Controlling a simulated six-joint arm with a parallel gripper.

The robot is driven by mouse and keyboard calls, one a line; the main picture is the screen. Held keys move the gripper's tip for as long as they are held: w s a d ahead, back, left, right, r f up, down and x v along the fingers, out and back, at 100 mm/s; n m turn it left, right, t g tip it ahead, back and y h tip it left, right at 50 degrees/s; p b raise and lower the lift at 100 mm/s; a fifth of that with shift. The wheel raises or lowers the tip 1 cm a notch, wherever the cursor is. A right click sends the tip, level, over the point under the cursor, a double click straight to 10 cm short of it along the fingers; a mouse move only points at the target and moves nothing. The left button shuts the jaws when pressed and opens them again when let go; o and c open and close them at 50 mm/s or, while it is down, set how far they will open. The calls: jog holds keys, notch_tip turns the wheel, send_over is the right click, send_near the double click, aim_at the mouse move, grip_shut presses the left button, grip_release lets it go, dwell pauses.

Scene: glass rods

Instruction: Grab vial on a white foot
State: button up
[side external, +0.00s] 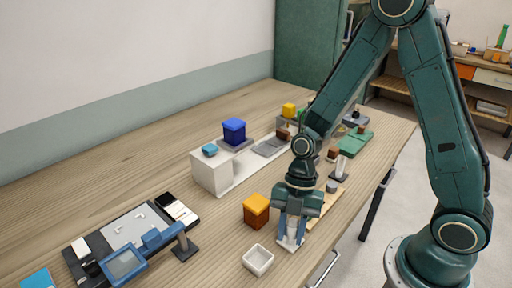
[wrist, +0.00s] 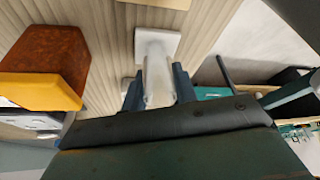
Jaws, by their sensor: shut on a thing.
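The vial (wrist: 157,78) is a clear, whitish tube standing on a square white foot (wrist: 168,40). In the wrist view it sits between the two dark fingers of my gripper (wrist: 157,92), which are shut on it. In the side view my gripper (side external: 292,232) points down at the table's right part, with the white foot (side external: 289,246) showing just below the fingers. Most of the vial is hidden by the fingers there. I cannot tell whether the foot touches the table.
An orange-topped brown block (side external: 256,209) stands close to the left of my gripper. A small white open dish (side external: 258,260) lies in front. The table's right edge is near.

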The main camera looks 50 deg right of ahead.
notch_tip(320, 180, up, 20)
dwell(0.7)
